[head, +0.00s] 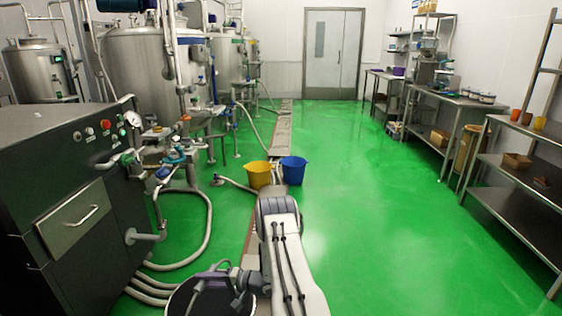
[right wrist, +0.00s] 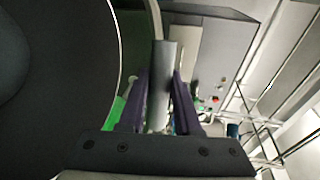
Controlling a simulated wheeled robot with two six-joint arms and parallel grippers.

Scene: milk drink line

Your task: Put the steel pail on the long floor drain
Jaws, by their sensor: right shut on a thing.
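The steel pail (head: 192,301) shows at the bottom of the head view as a dark round shape with a pale rim, partly cut off by the picture edge. In the right wrist view the pail (right wrist: 60,80) fills the left side, dark with a bright curved edge. My right gripper (head: 228,276) is shut on it; in the right wrist view its purple fingers (right wrist: 161,78) close around a grey upright part, which I cannot identify for sure. The long floor drain (head: 281,135) runs from the far door toward me, partly hidden by my right arm. My left gripper is out of view.
A yellow bucket (head: 258,175) and a blue bucket (head: 293,171) stand at the drain ahead. A dark machine (head: 75,200) with hoses (head: 205,235) on the floor is at left, before steel tanks (head: 145,65). Steel tables (head: 520,180) line the right. Green floor between is clear.

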